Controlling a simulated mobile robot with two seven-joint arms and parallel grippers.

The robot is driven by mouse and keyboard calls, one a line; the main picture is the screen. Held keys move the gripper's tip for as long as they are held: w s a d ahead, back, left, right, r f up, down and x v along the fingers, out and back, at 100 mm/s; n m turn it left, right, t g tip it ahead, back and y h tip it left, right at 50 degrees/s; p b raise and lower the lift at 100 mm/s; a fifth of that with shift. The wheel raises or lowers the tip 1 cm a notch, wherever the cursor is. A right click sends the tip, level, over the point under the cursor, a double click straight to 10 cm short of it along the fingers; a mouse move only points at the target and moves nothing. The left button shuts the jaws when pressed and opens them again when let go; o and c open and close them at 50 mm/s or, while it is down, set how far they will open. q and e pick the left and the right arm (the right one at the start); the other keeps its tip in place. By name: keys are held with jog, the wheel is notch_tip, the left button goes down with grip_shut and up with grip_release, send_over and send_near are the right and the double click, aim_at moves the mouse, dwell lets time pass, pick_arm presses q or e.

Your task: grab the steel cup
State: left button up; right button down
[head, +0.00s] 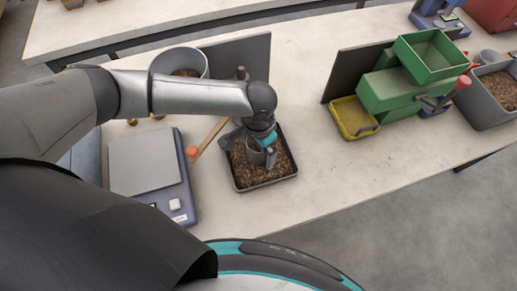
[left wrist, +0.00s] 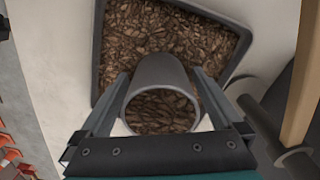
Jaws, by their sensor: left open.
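The steel cup (left wrist: 155,72) is a grey cylinder in the left wrist view, its round mouth toward the camera and brown pellets visible inside it. It stands in a dark tray (left wrist: 98,45) of brown pellets. In the head view the cup (head: 256,154) is partly hidden by my gripper. My left gripper (head: 262,150) is over the tray. In the left wrist view my left gripper (left wrist: 158,82) is open, with one finger on each side of the cup. I cannot tell whether either finger touches it. My right gripper is not in view.
A scale (head: 145,163) stands left of the tray, with a wooden-handled tool (head: 211,135) between them. A grey bucket (head: 180,60) and dark panel (head: 240,57) are behind. Right are a green machine (head: 388,92), yellow tray (head: 352,118) and pellet bin (head: 484,110). The table right of the tray is clear.

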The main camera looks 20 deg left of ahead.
pick_arm(q)
jog(key=shift+c, duration=0.2)
jog(key=c, duration=1.4)
jog(key=shift+c, duration=0.2)
